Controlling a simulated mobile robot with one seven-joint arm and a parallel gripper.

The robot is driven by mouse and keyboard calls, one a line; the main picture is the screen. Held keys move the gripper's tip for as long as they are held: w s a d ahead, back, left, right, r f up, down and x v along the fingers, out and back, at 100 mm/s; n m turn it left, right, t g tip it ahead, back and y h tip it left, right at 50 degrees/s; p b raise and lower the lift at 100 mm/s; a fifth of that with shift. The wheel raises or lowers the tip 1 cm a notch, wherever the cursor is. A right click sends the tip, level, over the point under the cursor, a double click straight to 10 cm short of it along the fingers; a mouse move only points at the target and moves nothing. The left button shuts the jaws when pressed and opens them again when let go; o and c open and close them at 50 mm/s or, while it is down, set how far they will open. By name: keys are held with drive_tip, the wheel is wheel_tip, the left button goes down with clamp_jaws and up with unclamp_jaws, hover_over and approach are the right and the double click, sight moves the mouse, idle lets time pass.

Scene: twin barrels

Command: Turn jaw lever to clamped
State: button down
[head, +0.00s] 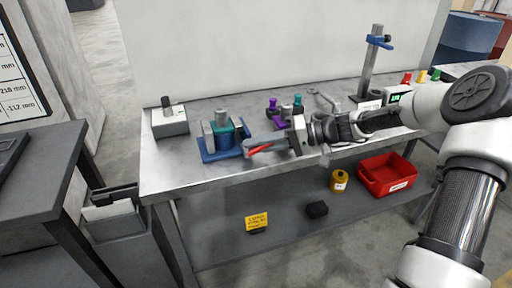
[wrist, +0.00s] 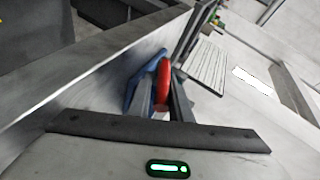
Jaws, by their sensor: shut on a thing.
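The clamp fixture has a blue base (head: 222,155) on the left part of the bench, with grey jaw blocks and a teal round piece (head: 224,128) between them. Its red jaw lever (head: 260,151) sticks out on the right side, toward my arm. My gripper (head: 256,146) reaches in from the right and is shut on the red lever. In the wrist view the red lever (wrist: 163,82) shows between my fingers, with a blue part (wrist: 134,84) just left of it. The lever's pivot and much of the fixture are hidden in the wrist view.
A grey block with a dark knob (head: 170,120) stands left of the fixture. Purple and teal parts (head: 285,106) and a wrench-like tool (head: 322,98) lie behind my gripper. A post stand (head: 372,62) rises at the back right. A red bin (head: 388,175) sits on the lower shelf.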

drive_tip(key=shift+a+r+y, duration=0.2)
drive_tip(key=shift+a+y, duration=0.05)
drive_tip(key=shift+y, duration=0.35)
drive_tip(key=c, duration=1.7)
unclamp_jaws()
drive_tip(key=shift+s, duration=0.1)
drive_tip(key=shift+c, duration=0.2)
drive_tip(key=shift+f, duration=0.1)
drive_tip(key=shift+d, duration=0.25)
drive_tip(key=p+v, duration=0.2)
drive_tip(key=v, duration=1.5)
